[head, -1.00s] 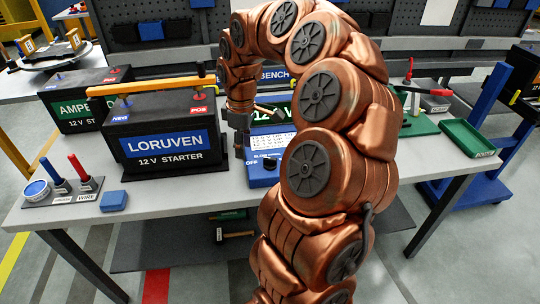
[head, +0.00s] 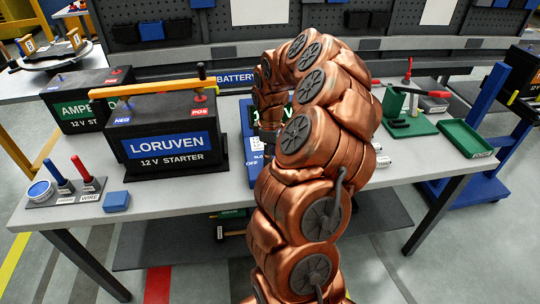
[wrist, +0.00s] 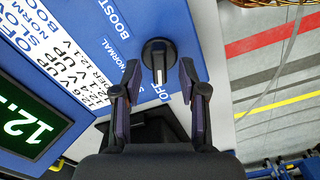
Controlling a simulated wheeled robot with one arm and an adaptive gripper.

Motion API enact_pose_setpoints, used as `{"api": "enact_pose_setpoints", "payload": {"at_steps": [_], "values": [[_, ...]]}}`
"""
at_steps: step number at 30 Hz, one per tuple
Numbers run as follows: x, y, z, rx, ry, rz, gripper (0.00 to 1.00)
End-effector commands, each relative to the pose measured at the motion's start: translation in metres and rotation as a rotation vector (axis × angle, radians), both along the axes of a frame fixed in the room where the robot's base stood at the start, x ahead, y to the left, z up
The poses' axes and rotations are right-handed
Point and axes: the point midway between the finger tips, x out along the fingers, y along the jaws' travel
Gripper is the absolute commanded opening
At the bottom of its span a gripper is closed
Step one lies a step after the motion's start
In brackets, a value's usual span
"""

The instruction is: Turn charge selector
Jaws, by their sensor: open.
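The charge selector (wrist: 158,54) is a round black knob with a bar grip and a white mark, on the blue charger (wrist: 100,40). The labels BOOST, NORMAL and OFF stand around it; the white mark points to the OFF side. In the wrist view my open gripper (wrist: 160,72) has one finger on each side of the knob, with gaps showing; whether the fingertips reach its depth I cannot tell. A green display (wrist: 28,122) lights at the left. In the head view my arm hides the gripper, the knob and most of the charger (head: 252,172).
A black LORUVEN battery (head: 165,150) with an orange bar on top stands left of the charger. A blue block (head: 116,201) and a tool holder (head: 65,192) lie at the bench's left front. Green trays (head: 466,138) stand at the right. The front bench strip (head: 200,203) is clear.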

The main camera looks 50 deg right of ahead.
Motion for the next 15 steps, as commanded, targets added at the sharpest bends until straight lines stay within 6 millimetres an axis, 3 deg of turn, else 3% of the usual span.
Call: {"api": "enact_pose_setpoints", "payload": {"at_steps": [4, 12, 15], "values": [[-0.001, 0.000, -0.013, 0.002, 0.003, 0.001, 0.42], [0.000, 0.000, -0.015, -0.001, 0.001, 0.001, 0.42], [0.000, 0.000, -0.015, -0.001, 0.001, 0.001, 0.31]]}}
